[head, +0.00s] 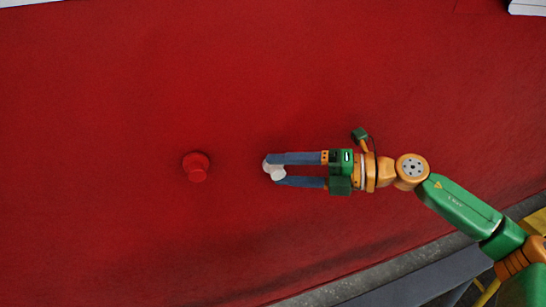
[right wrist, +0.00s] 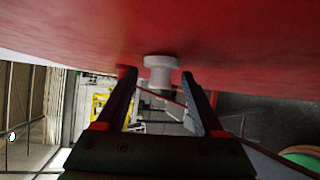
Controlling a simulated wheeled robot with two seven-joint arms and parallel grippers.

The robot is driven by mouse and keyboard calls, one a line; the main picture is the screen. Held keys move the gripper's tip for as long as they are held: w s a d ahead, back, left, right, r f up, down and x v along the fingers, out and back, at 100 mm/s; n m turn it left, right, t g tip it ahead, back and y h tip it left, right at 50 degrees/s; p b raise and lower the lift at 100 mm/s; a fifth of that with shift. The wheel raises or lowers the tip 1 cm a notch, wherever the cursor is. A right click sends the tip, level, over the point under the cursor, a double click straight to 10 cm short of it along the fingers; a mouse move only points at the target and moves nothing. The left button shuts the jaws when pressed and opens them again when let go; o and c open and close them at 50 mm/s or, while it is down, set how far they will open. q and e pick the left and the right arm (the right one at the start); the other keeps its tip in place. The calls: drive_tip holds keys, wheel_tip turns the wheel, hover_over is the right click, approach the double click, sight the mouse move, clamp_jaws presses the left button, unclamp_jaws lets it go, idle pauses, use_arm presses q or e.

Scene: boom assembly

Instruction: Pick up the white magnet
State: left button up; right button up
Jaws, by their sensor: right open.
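The white magnet (head: 274,170) is a small knob-shaped piece on the red surface, near the middle of the head view. My right gripper (head: 272,172) reaches in from the right with its two blue fingers at the magnet, partly covering it. In the right wrist view the white magnet (right wrist: 160,70) sits against the red surface, between and just past the tips of my right gripper (right wrist: 158,76). The fingers are apart, and whether they touch it I cannot tell. My left gripper is in neither view.
A red knob-shaped magnet (head: 196,166) is on the same red surface (head: 130,80), left of the white one. The surface is otherwise mostly bare. Its lower edge runs at the bottom right, with a grey strip (head: 340,290) beyond it. A white object (head: 527,7) shows at the top right corner.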

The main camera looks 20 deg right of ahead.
drive_tip(key=shift+s+d, duration=0.15)
drive_tip(key=shift+d, duration=0.05)
clamp_jaws()
